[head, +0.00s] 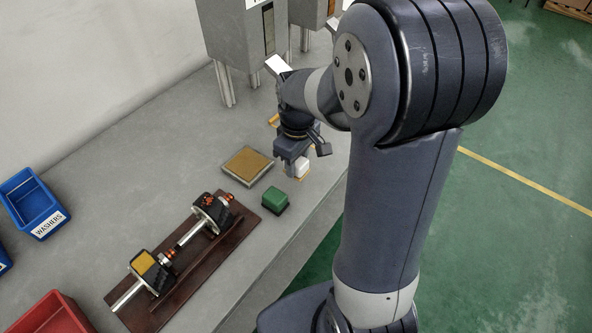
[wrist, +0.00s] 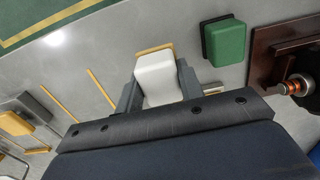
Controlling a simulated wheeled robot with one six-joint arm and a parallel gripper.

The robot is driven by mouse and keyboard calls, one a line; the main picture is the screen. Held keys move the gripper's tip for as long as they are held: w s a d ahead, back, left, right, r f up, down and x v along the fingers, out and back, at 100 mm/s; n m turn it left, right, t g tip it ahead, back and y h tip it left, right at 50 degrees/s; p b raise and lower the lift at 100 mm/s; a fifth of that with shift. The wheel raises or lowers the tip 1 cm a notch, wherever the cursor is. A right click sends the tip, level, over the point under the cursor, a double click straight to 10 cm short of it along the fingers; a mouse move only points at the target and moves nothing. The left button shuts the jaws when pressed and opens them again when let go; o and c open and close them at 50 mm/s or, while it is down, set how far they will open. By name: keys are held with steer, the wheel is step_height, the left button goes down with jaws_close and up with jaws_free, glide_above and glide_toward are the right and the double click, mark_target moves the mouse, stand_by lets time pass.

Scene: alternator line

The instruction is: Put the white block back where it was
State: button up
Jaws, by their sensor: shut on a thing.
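The white block (head: 302,169) is between the fingers of my gripper (head: 297,172), low over the grey table near its front edge. In the wrist view the white block (wrist: 159,78) sits between the two grey fingers of my gripper (wrist: 158,88), which are shut on it. A yellow-tan edge (wrist: 154,49) shows just beyond the block in that view. I cannot tell whether the block touches the surface below.
A green block (head: 274,202) on a dark base stands close by. A tan-topped plate (head: 247,166) lies to the left. A brown tray (head: 240,230) holds rotor shafts. Blue (head: 34,204) and red (head: 55,318) bins stand left. Grey machines (head: 238,38) stand behind.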

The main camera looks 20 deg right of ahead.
mark_target(297, 173)
steer(key=shift+f, duration=2.05)
steer(key=shift+f, duration=0.15)
steer(key=o, duration=1)
steer(key=shift+c, duration=0.2)
step_height(297, 173, up, 12)
steer(key=shift+s+r, duration=0.1)
steer(key=shift+r, duration=0.05)
